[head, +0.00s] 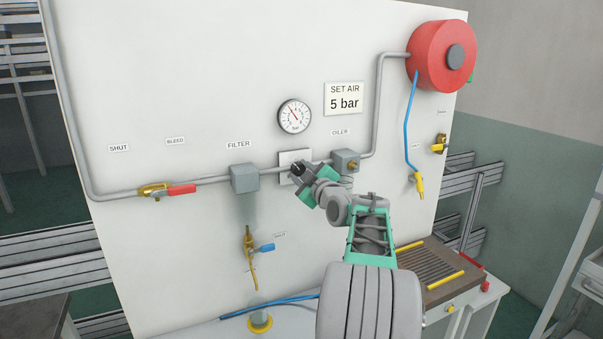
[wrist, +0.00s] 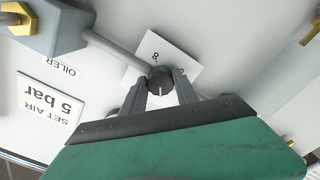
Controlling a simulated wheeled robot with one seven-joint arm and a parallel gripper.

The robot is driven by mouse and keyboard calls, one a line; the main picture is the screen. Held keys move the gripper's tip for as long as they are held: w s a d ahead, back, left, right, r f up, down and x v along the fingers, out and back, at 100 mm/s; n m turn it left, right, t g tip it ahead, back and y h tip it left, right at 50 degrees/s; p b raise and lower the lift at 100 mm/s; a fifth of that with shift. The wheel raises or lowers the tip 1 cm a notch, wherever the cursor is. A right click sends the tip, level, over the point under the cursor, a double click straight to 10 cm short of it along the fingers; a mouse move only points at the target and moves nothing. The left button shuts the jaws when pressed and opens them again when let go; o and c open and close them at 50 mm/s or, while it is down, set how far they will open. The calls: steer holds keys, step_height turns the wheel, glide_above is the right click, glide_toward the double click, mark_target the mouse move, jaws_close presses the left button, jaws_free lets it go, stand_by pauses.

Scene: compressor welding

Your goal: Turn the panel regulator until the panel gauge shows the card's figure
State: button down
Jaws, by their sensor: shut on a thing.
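The panel regulator is a dark round knob (wrist: 160,80) with a white index line, in front of a white square plate (wrist: 171,54) on the pipe; a figure 8 shows on the plate. My gripper (wrist: 159,86) is shut on the knob, one finger on each side. In the head view my gripper (head: 299,172) covers most of the knob. The round white panel gauge (head: 294,116) is above the plate, with a red needle pointing to the upper left; its figures are too small to read. The card (head: 344,98) to its right reads "SET AIR 5 bar".
A grey filter block (head: 244,177) is left of the plate and the oiler (head: 345,160) close to its right. A red hose reel (head: 440,56) hangs at upper right with a blue hose. A red-handled valve (head: 168,189) is on the left pipe.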

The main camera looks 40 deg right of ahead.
steer(key=shift+f+b, duration=0.1)
steer(key=shift+b, duration=0.35)
steer(key=shift+f+m+b, duration=0.15)
steer(key=shift+m+b, duration=0.95)
steer(key=m+b, duration=0.4)
steer(key=m, duration=0.3)
steer(key=shift+r+m+b, duration=0.15)
steer(key=shift+m+b, duration=0.05)
steer(key=shift+m, duration=0.75)
steer(key=shift+r+m+b, duration=0.1)
steer(key=shift+m+b, duration=0.1)
steer(key=shift+m, duration=0.75)
steer(key=c, duration=0.9)
jaws_free()
steer(key=shift+c, duration=0.2)
steer(key=shift+a, duration=0.1)
